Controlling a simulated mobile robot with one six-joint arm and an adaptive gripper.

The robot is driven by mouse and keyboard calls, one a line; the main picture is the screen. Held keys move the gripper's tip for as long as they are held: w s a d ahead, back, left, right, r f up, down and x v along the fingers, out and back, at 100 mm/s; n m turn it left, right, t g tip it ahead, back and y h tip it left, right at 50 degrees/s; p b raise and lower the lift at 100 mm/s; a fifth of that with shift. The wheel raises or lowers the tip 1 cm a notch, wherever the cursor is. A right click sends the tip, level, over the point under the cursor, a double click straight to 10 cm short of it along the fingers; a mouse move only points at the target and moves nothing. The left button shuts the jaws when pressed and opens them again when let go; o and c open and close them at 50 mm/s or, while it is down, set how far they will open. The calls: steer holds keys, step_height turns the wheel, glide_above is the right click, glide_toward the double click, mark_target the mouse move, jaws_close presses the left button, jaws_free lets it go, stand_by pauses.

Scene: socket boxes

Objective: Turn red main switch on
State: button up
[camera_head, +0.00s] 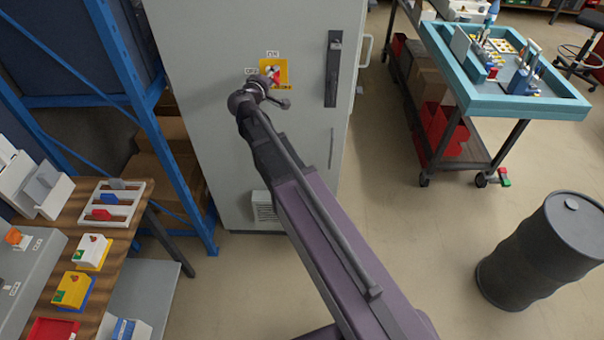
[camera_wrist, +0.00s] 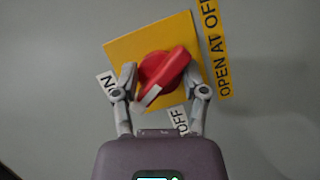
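The red main switch (camera_wrist: 166,72) is a round knob with a bar handle on a yellow plate (camera_wrist: 130,48), mounted on a grey cabinet. In the wrist view, the white-marked end of its handle points down-left, between the ON label (camera_wrist: 109,86) at left and the OFF label (camera_wrist: 179,121) below. My gripper (camera_wrist: 160,74) has one finger on each side of the handle and appears shut on it. In the head view my gripper (camera_head: 268,90) is at the plate (camera_head: 275,66), hiding most of the switch.
The grey cabinet (camera_head: 215,130) has a dark door handle (camera_head: 333,68) right of the plate. A blue rack (camera_head: 165,150) stands left, beside a wooden bench with switch boxes (camera_head: 93,250). A teal cart (camera_head: 520,105) and a black barrel (camera_head: 545,250) stand right; floor between is clear.

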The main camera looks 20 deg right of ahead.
steer(key=n+h+b, duration=0.1)
steer(key=n, duration=0.1)
steer(key=shift+f+n+b, duration=0.2)
steer(key=shift+n+b, duration=0.2)
steer(key=f+v, duration=0.1)
steer(key=v, duration=1.3)
steer(key=s+d+f+m+g+y, duration=0.3)
steer(key=s+d+f+m+g, duration=0.1)
steer(key=f, duration=0.4)
steer(key=s+d+f+m+g+y+b, duration=0.1)
steer(key=s+d+f+m+g+y, duration=0.2)
steer(key=s+d+f+g, duration=0.3)
steer(key=shift+s+d+f+m+g+y, duration=0.3)
steer(key=shift+s+d+f+m+g, duration=0.25)
steer(key=shift+s+f, duration=1.2)
steer(key=shift+d, duration=0.1)
steer(key=shift+w, duration=0.15)
